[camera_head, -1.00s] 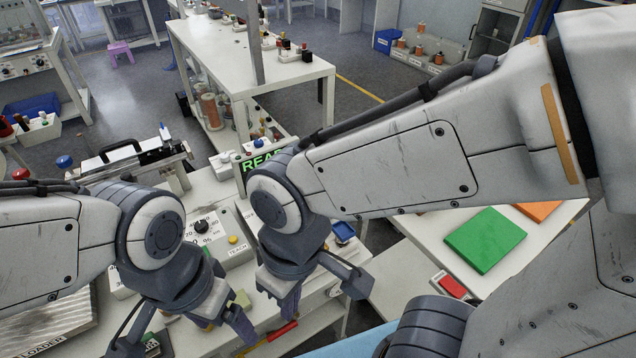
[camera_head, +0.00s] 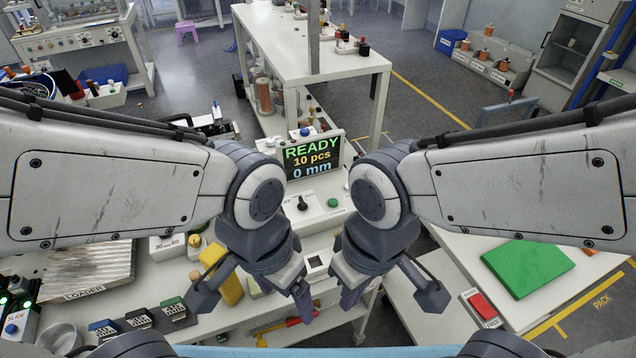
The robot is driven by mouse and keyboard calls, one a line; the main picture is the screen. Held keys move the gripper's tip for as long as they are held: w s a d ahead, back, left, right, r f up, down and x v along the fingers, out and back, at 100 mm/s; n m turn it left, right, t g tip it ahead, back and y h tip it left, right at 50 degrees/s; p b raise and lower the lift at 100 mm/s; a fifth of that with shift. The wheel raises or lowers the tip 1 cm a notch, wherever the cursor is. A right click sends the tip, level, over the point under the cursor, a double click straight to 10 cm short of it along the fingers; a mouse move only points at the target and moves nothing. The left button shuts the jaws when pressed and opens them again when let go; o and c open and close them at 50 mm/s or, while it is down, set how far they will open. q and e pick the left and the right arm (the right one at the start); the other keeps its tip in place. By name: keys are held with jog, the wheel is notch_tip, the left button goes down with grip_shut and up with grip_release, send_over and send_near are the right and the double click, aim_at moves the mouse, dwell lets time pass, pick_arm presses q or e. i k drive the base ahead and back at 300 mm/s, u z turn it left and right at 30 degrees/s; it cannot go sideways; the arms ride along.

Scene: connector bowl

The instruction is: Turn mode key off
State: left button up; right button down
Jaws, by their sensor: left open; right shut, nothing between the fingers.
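My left gripper (camera_head: 297,298) hangs over the front of the white bench, open and empty. My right gripper (camera_head: 350,293) is close to its right, shut and empty. Both point down and touch none of the controls that I can see. Behind them, a black knob (camera_head: 303,203) stands on a white panel beside a green button (camera_head: 332,202). A second control box (camera_head: 168,246), marked 30 mm 60, has a yellow button (camera_head: 194,240) and is partly behind my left arm. I cannot make out which control is the mode key.
A display (camera_head: 313,158) reads READY, 10 pcs, 0 mm. A yellow block (camera_head: 222,275) stands left of my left gripper. A ribbed loader plate (camera_head: 88,268) lies at left.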

aim_at(302, 205)
jog(key=u, duration=0.5)
jog(key=k, duration=1.1)
jog(key=z, duration=0.45)
jog(key=i, duration=1.5)
jog(key=u, duration=0.65)
